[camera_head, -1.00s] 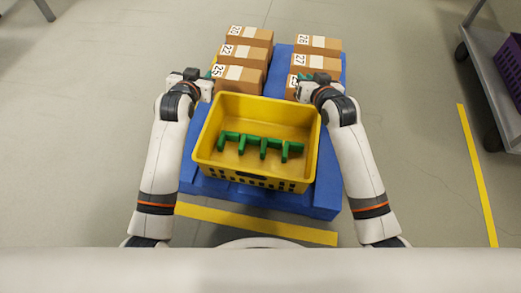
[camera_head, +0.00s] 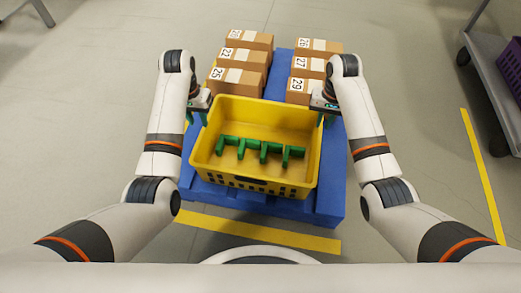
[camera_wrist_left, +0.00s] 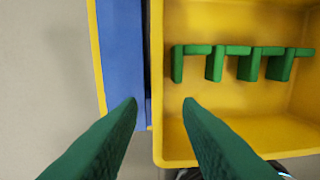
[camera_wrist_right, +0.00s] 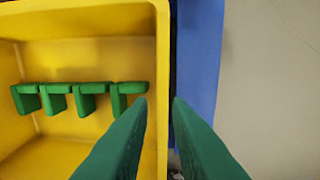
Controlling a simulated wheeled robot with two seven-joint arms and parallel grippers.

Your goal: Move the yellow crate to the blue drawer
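The yellow crate (camera_head: 255,184) sits upright on the near part of a blue platform (camera_head: 330,180). It holds a row of green pronged pieces (camera_head: 260,148). My left gripper (camera_head: 196,118) points down at the crate's left side wall. In the left wrist view its open green fingers (camera_wrist_left: 158,102) lie on either side of that wall. My right gripper (camera_head: 325,120) points down at the right side wall. In the right wrist view its open fingers (camera_wrist_right: 160,100) also lie on either side of the wall. Neither is closed on it. I cannot identify a separate blue drawer.
Two columns of numbered brown cardboard boxes (camera_head: 240,80) (camera_head: 306,88) stand behind the crate on the blue platform. A grey cart (camera_head: 490,85) with a purple crate (camera_head: 512,65) stands at the right. Yellow floor lines (camera_head: 260,232) (camera_head: 480,170) mark open floor.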

